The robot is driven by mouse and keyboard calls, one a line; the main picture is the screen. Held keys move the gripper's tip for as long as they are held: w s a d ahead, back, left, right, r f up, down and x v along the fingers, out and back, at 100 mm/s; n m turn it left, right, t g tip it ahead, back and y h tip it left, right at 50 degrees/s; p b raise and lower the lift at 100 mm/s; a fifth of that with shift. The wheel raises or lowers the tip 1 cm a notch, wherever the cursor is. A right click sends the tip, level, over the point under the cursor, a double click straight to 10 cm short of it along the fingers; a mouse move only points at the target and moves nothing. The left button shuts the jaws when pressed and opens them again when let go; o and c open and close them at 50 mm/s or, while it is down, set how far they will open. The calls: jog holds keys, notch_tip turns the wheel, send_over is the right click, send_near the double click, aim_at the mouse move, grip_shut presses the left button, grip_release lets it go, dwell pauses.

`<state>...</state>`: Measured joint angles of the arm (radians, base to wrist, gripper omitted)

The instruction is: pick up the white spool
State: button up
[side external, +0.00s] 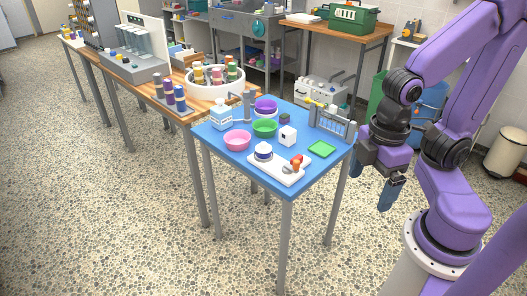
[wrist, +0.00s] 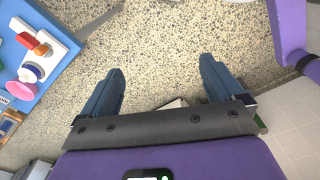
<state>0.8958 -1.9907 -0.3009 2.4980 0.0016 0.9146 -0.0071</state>
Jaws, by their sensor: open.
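A small round white object with a dark blue band (side external: 263,152), which looks like the white spool, stands on a white board (side external: 285,177) at the front of the blue table (side external: 225,155). It also shows at the left of the wrist view (wrist: 30,72). A red-orange object (side external: 296,164) sits on the same board, to its right. My gripper (side external: 374,186) is off the right side of the table, pointing down, apart from everything. In the wrist view its two blue fingers (wrist: 162,72) are spread wide with only floor between them.
The blue table also holds a pink bowl (side external: 237,140), a green bowl (side external: 264,127), a purple bowl (side external: 265,106), a white cube (side external: 288,135), a green tray (side external: 322,149) and a grey rack (side external: 333,122). A wooden table (side external: 160,90) with colored spools adjoins it.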

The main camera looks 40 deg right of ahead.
jog(key=w+a+r+n, duration=0.2)
jog(key=w+a+n, duration=0.15)
jog(key=w, duration=0.95)
jog(key=n+h, duration=0.2)
jog(key=n, duration=0.5)
send_over(263, 143)
jog(key=a, duration=0.2)
notch_tip(263, 143, down, 7)
jog(key=shift+m, duration=0.25)
jog(key=f, duration=0.5)
jog(key=d+f, duration=0.1)
jog(key=f, duration=0.5)
jog(key=d+f, duration=0.1)
jog(key=f, duration=0.4)
jog(key=shift+d+f, duration=0.1)
jog(key=shift+f, duration=0.15)
jog(key=c, duration=1.1)
